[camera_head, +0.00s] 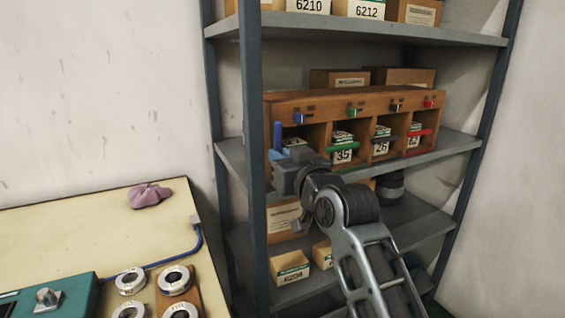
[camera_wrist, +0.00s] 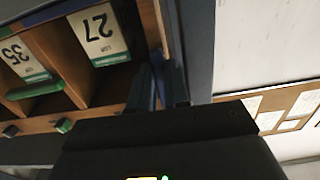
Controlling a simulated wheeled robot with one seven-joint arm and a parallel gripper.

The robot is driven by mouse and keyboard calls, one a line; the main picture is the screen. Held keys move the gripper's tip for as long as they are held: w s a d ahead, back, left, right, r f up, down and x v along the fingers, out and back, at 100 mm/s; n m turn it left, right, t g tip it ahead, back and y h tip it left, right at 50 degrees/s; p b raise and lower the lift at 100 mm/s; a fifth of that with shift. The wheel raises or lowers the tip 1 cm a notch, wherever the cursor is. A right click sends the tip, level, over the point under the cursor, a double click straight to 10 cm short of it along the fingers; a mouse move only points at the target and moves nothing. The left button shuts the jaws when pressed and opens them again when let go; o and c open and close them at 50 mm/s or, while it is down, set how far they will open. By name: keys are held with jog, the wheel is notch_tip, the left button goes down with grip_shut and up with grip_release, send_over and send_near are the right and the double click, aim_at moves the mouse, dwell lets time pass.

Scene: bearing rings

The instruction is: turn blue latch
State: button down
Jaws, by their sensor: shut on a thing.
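The blue latch (camera_head: 277,136) stands upright at the left end of the wooden cabinet (camera_head: 330,104), clear of the leftmost compartment's opening. My gripper (camera_head: 281,163) is at its lower part, partly hidden by my own wrist. In the wrist view the blue latch (camera_wrist: 159,92) shows as a thin blue strip between the fingers of my gripper (camera_wrist: 160,88), which is shut on it. A box marked 27 (camera_wrist: 101,34) sits in the compartment beside it.
The green latch (camera_head: 344,147), black latch (camera_head: 385,138) and red latch (camera_head: 419,133) lie level across their compartments. A dark shelf post (camera_head: 254,130) stands close to the left of my gripper. A table (camera_head: 70,230) with rings is at the left.

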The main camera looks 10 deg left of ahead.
jog(key=shift+f+n, duration=0.15)
jog(key=shift+n, duration=0.15)
jog(key=c, duration=1.1)
grip_release()
jog(key=shift+a+r, duration=0.1)
jog(key=shift+r, duration=0.1)
